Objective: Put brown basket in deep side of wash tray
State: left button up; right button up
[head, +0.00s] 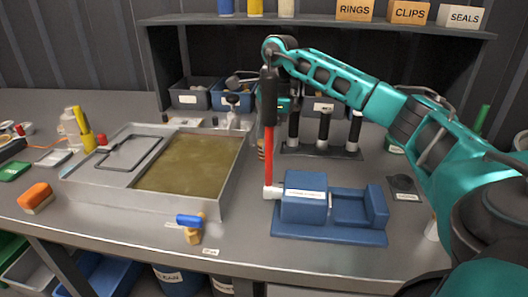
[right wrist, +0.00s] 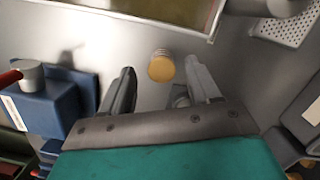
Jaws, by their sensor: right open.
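The wash tray (head: 112,192) is a grey metal box on the bench, at left in the head view. Its right side is deep and holds murky brown liquid (head: 190,160); its left side is a shallow shelf. A small brown round thing, which looks like the brown basket (right wrist: 161,67), shows in the right wrist view. It stands on the bench near the tray's edge, ahead of my right gripper's fingers. In the head view it is mostly hidden behind the red lever (head: 269,155). My right gripper (right wrist: 160,88) is open and empty. My left gripper is out of view.
The blue fixture (head: 305,205) with the upright black-gripped lever stands right of the tray. Black-and-silver cylinders (head: 325,130) stand behind the fixture. Bins (head: 190,95) stand under the back shelf.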

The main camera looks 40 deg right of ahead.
jog(key=f, duration=0.3)
jog(key=shift+w+a, duration=0.1)
jog(key=shift+w, duration=0.1)
jog(key=shift+f, duration=0.15)
jog(key=shift+c, duration=1.4)
grip_shut()
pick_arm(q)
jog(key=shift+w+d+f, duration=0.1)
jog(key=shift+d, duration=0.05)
pick_arm(e)
jog(key=shift+r, duration=0.2)
